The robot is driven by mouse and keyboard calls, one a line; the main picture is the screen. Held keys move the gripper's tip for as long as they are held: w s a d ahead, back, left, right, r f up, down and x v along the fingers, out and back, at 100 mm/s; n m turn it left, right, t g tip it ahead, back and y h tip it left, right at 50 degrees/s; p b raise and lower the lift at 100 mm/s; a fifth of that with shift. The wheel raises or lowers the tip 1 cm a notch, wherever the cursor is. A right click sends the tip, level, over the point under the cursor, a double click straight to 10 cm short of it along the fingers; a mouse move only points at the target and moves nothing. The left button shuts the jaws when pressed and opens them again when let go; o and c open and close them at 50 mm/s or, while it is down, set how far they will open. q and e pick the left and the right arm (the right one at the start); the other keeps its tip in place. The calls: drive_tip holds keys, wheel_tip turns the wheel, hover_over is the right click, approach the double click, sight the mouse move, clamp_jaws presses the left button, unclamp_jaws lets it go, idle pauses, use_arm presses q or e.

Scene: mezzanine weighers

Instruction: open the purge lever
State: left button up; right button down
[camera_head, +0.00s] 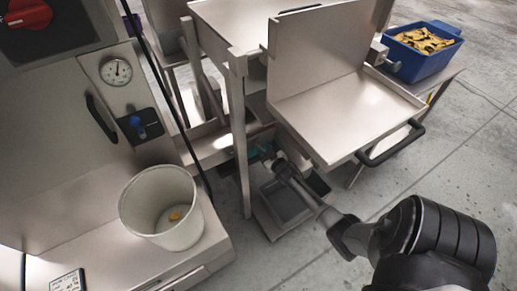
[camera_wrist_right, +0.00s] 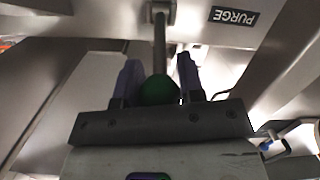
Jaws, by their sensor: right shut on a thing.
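The purge lever (camera_wrist_right: 160,42) shows in the right wrist view as a grey rod hanging from a pivot, with a green ball knob (camera_wrist_right: 158,91) at its end. A black PURGE label (camera_wrist_right: 234,17) is on the metal panel beside the pivot, upside down in this view. My right gripper (camera_wrist_right: 160,76) is shut on the knob, one finger on each side. In the head view my right arm reaches under the steel bench, and my right gripper (camera_head: 265,154) is partly hidden in shadow there. The lever cannot be made out in that view. My left gripper is not in view.
A steel tray with a black handle (camera_head: 391,143) overhangs my right arm. A bench leg (camera_head: 239,135) stands left of my gripper. A grey bin (camera_head: 285,202) is below.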

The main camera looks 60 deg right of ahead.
drive_tip(key=shift+w+r, duration=0.15)
drive_tip(key=shift+r, duration=0.25)
drive_tip(key=shift+d, duration=0.1)
drive_tip(key=shift+w+r, duration=0.1)
drive_tip(key=shift+r, duration=0.2)
idle(0.6)
drive_tip(key=c, duration=1.1)
unclamp_jaws()
drive_tip(key=o, duration=0.3)
drive_tip(key=shift+d+f, duration=0.1)
drive_tip(key=shift+f, duration=0.05)
drive_tip(key=shift+o, duration=0.2)
